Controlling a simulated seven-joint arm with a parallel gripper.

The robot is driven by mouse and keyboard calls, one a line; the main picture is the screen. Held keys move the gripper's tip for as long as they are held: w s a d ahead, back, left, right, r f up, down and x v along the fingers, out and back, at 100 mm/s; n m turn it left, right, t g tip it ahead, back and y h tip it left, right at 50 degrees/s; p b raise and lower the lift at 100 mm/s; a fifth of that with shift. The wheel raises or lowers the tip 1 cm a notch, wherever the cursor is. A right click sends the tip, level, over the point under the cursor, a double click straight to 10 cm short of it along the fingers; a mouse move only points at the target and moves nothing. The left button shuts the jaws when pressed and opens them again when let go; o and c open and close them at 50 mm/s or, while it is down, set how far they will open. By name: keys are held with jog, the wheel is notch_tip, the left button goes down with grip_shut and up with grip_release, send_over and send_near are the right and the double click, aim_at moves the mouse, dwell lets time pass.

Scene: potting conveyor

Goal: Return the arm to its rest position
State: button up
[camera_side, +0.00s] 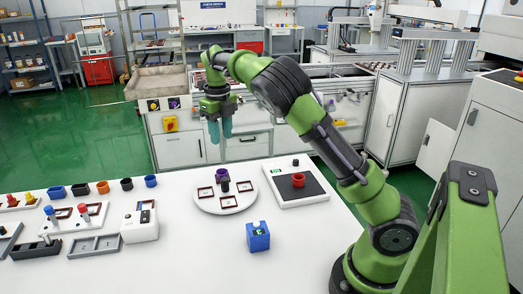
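My gripper (220,132) hangs pointing down at the end of my green arm, high above the back edge of the white table (190,262). Its two teal fingers show side by side with a narrow gap between them, and nothing is visible between them. A round white plate (225,209) lies below the gripper on the table. It carries several dark square frames, a purple pot (222,175) and a dark round piece (224,186). The gripper is well clear of them.
A scale-like board (315,192) with a red pot (298,180) is to the right of the plate. A blue box (258,237) stands in front. Several small pots, a white device (140,224) and grey trays (95,246) are at left. Cabinets (180,150) stand behind.

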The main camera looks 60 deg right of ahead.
jog(key=s+a+r+n+t, duration=0.1)
jog(key=s+a+n+t, duration=0.1)
jog(key=s+a+n, duration=0.3)
jog(key=s+a+r+n+t+y, duration=0.1)
jog(key=s+a+n, duration=0.4)
jog(key=s+n, duration=0.6)
jog(key=s+a+r+n+t+y, duration=0.1)
jog(key=s+a+r+n+t, duration=0.2)
jog(key=s+n, duration=0.5)
jog(key=a+n+t, duration=0.1)
jog(key=a+n, duration=0.1)
jog(key=n, duration=0.8)
jog(key=shift+a, duration=0.4)
